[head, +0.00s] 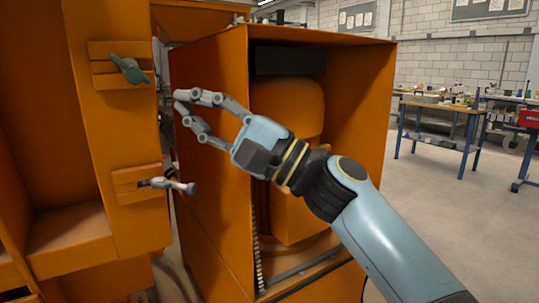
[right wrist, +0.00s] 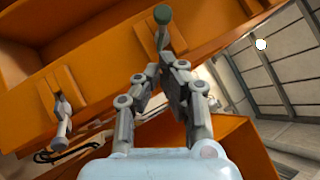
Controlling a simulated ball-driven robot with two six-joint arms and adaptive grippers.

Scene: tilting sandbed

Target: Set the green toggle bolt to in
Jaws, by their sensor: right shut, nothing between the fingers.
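The green toggle bolt (head: 130,68) sits on the upper orange bracket of the orange panel at left in the head view. Its handle slants down to the right. In the right wrist view the bolt's rounded green end (right wrist: 162,14) shows at the top, just beyond my fingertips. My right gripper (head: 182,107) is to the right of the bolt and a little lower in the head view. It is shut and empty, apart from the bolt as far as I can tell. My left gripper is out of view.
A second toggle bolt with a pale handle (head: 172,185) sits on the lower bracket; it also shows in the right wrist view (right wrist: 62,125). An open orange cabinet (head: 210,170) stands behind my right arm. Workbenches (head: 440,106) are farther back, with clear floor before them.

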